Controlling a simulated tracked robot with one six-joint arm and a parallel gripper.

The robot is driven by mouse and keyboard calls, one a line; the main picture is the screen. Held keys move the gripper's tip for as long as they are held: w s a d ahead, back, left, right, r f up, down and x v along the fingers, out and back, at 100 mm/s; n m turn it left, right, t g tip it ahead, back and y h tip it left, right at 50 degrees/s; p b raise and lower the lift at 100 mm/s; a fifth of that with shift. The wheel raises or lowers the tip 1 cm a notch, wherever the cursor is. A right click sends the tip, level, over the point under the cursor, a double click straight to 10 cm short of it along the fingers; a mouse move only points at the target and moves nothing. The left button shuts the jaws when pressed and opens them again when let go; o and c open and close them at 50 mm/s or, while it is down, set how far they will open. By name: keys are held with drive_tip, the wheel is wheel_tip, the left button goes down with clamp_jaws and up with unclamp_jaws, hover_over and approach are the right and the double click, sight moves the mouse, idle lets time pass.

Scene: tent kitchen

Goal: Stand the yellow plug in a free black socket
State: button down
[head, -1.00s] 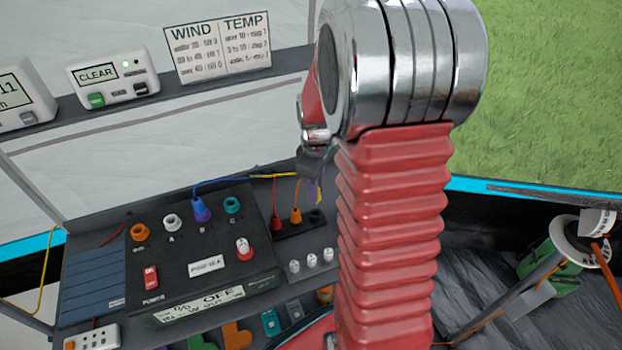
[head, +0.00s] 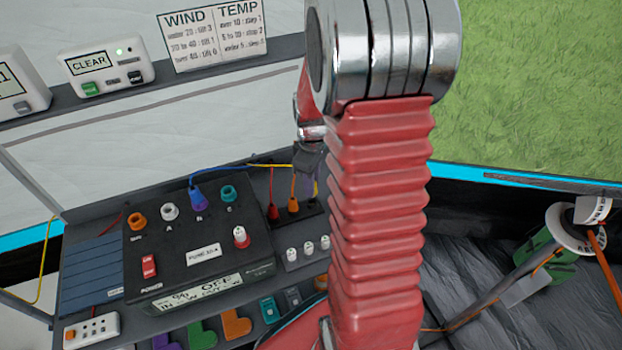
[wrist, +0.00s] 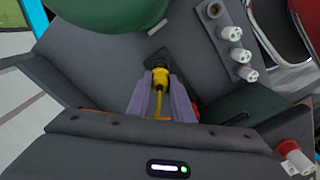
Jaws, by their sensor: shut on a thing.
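My gripper (wrist: 160,92) is shut on the yellow plug (wrist: 159,75) in the wrist view, with purple fingers on either side of it. The plug's far end is at a small black socket (wrist: 157,56); whether it has entered cannot be told. In the head view my gripper (head: 311,172) is partly hidden behind my arm, above the right end of the black socket strip (head: 284,219). A red plug (head: 272,211) and an orange plug (head: 293,204) stand in that strip. The yellow plug itself cannot be made out there.
A black control box (head: 175,245) with a blue plug (head: 197,200) and coloured sockets stands left of the strip. White-capped switches (head: 308,249) are in front of it. A yellow cable (head: 262,165) runs behind my gripper. Displays and a wind card (head: 213,40) sit on the shelf above.

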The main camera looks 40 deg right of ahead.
drive_tip(key=shift+f, duration=0.8)
drive_tip(key=shift+f, duration=1.3)
idle(1.8)
drive_tip(key=c, duration=1.5)
unclamp_jaws()
wheel_tip(320, 180, up, 14)
drive_tip(key=shift+f, duration=0.15)
drive_tip(key=shift+m, duration=0.3)
